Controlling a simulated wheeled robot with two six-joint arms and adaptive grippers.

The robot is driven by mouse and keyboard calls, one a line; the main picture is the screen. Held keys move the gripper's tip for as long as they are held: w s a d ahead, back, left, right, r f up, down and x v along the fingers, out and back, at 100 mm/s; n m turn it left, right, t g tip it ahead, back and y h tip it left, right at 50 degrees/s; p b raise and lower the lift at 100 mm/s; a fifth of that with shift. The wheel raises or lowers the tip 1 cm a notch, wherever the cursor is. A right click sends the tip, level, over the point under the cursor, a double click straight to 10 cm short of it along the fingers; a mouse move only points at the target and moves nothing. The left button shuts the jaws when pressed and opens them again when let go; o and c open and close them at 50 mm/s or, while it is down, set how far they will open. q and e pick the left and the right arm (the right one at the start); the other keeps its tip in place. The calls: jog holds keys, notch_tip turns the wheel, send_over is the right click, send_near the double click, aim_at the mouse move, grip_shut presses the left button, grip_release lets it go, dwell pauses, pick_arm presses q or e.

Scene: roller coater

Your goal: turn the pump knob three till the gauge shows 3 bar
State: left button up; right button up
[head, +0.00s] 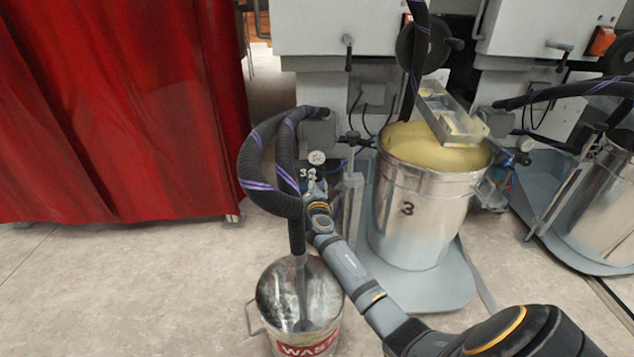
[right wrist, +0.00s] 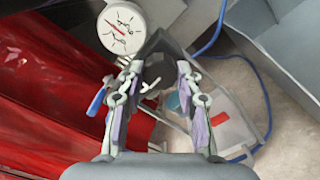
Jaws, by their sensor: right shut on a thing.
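The round white pressure gauge (head: 316,157) sits on the pump beside bucket 3. It also shows large at the upper left of the right wrist view (right wrist: 121,27), tilted, with a thin needle; its value is too small to read surely. My right gripper (head: 317,186) is just below the gauge, at the pump. In the right wrist view its fingers (right wrist: 158,101) are closed on the dark pump knob (right wrist: 158,68), which lies between them. In the head view the knob is hidden by the gripper. My left gripper is not in view.
A metal bucket marked 3 (head: 408,235) with yellowish liquid stands right of my right arm. A waste bucket (head: 330,325) with a hose in it stands in front, close to my forearm. A red curtain (head: 120,110) hangs at left. The floor (head: 120,280) at left is clear.

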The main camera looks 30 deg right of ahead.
jog(key=shift+f, duration=0.1)
dwell(0.5)
jog(key=o, duration=1.2)
jog(key=shift+c, duration=0.2)
jog(key=shift+s, duration=0.1)
jog(key=v, duration=0.7)
jog(key=shift+s, duration=0.2)
jog(key=shift+a, duration=0.1)
